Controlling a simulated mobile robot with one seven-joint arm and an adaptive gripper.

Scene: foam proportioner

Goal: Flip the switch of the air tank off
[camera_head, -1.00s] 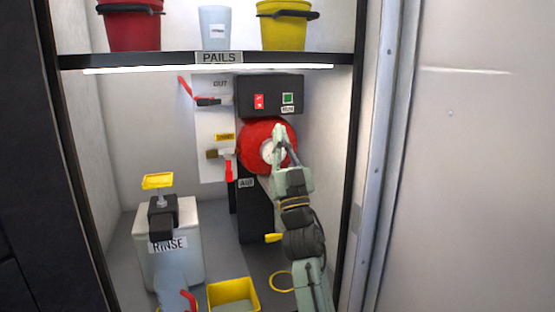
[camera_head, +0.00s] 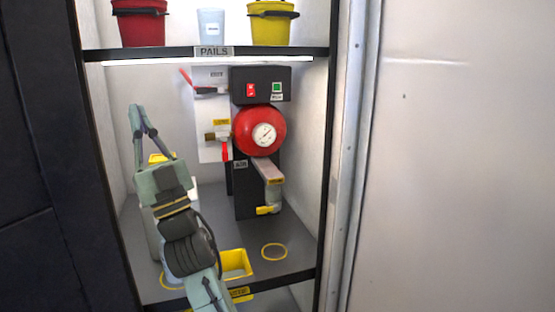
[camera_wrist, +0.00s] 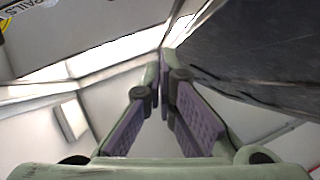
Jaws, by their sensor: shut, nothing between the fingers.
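The red air tank (camera_head: 246,143) with a round white gauge (camera_head: 264,134) sits below a black box (camera_head: 240,76) on the cabinet's back wall. The box carries a red rocker switch (camera_head: 251,90) and a green square (camera_head: 277,88). Which way the rocker is set is too small to tell. An "AIR" label (camera_head: 240,164) is below the tank. My gripper (camera_head: 138,108) points up at the cabinet's left side, well left of the tank, shut and empty. The wrist view shows its fingertips (camera_wrist: 165,58) together; neither tank nor switch shows there.
A white panel left of the box holds red-handled valves (camera_head: 225,151). Red (camera_head: 138,24) and yellow (camera_head: 270,24) pails stand on the upper shelf (camera_head: 150,54). A yellow bin (camera_head: 236,264) and a yellow ring (camera_head: 275,252) are on the lower shelf. The cabinet's right post (camera_head: 322,160) bounds the opening.

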